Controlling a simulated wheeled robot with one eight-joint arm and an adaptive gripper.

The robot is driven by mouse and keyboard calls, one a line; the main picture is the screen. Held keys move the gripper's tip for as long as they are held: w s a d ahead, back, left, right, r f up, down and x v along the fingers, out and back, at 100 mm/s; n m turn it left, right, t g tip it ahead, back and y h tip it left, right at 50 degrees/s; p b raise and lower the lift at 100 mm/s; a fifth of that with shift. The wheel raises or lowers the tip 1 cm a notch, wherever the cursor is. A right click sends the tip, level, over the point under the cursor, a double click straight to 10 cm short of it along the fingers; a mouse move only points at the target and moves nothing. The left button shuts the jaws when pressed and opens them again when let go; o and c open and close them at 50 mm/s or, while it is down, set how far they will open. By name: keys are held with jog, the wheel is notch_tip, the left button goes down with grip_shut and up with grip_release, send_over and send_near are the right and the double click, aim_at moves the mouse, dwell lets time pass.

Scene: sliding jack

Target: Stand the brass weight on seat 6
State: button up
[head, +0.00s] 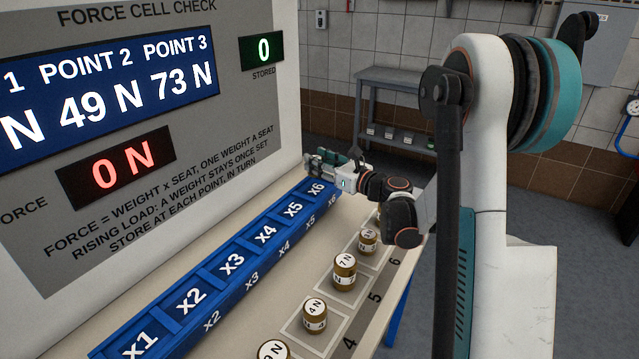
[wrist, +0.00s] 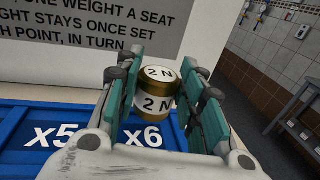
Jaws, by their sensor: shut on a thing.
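The brass weight (wrist: 158,88), marked 2 N on its white top and side, is upright between the teal fingers of my gripper (wrist: 163,72) in the wrist view. My gripper is shut on it. In the head view my gripper (head: 334,160) is at the far end of the blue rail, by seat x6 (head: 316,188), and the weight cannot be made out there. In the wrist view the weight appears just beyond the x6 label (wrist: 143,138). I cannot tell whether its base touches the seat.
Seats x1 to x5 on the blue rail (head: 232,263) look empty. Other brass weights, including 7 N (head: 344,271) and 4 N (head: 314,315), stand on marked squares to the right. The panel (head: 115,168) behind the rail reads 0 N, stored 0.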

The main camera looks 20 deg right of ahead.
jog(key=shift+f+b, duration=0.9)
jog(key=shift+f, duration=1.45)
jog(key=shift+f, duration=0.15)
jog(key=o, duration=1.2)
jog(key=shift+s+d, duration=0.15)
jog(key=shift+s, duration=0.15)
jog(key=p+v, duration=0.3)
jog(key=v, duration=0.8)
jog(key=shift+s, duration=0.2)
